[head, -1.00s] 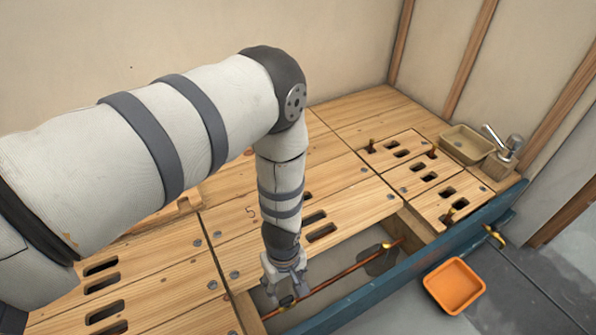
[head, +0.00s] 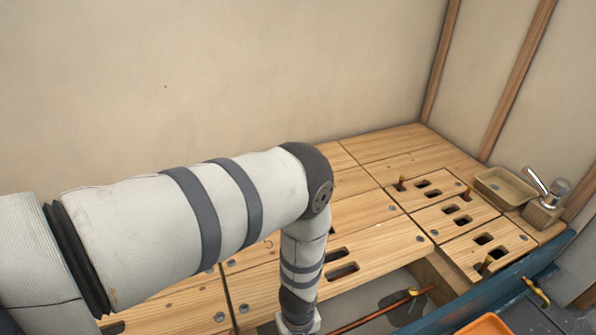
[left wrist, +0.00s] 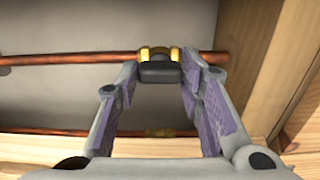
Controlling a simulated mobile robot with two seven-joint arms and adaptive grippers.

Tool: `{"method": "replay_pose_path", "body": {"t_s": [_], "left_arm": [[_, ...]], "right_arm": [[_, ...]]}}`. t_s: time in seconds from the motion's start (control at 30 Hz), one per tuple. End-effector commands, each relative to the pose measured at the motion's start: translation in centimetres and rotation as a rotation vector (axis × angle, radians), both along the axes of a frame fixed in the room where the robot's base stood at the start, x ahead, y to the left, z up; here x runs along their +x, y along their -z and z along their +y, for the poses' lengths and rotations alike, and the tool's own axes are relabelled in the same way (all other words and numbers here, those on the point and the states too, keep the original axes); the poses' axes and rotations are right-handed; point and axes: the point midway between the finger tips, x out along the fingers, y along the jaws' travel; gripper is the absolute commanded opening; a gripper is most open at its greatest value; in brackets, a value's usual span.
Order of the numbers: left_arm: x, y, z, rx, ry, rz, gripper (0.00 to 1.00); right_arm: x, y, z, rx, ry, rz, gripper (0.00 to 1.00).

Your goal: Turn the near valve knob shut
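In the left wrist view, a valve with a brass body and a dark knob (left wrist: 160,73) sits on a copper pipe (left wrist: 80,59). My left gripper (left wrist: 157,66) has its two fingers spread, one on each side of the dark knob. The fingertips are very close to the knob's sides; I cannot tell whether they touch it. In the head view, my left arm reaches down toward the floor opening, and its gripper is cut off by the bottom edge. My right gripper is in neither view.
A second copper pipe with a brass fitting (left wrist: 160,133) runs beside a wooden edge. A blue beam (head: 520,275), an orange tray (head: 482,327), a tan basin (head: 503,187) and a faucet (head: 546,187) are at the right.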

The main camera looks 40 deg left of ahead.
Motion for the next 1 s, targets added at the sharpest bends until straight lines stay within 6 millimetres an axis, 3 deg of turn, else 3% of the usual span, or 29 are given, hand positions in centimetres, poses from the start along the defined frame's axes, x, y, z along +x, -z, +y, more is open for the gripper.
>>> {"method": "replay_pose_path", "body": {"t_s": [0.47, 1.0], "left_arm": [[-0.02, -0.02, -0.01, 0.000, 0.117, 0.000, 0.07], [0.00, -0.03, -0.04, 0.000, 0.612, -0.001, 0.07]], "right_arm": [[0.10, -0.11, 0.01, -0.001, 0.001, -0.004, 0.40], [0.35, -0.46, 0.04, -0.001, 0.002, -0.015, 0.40]]}}
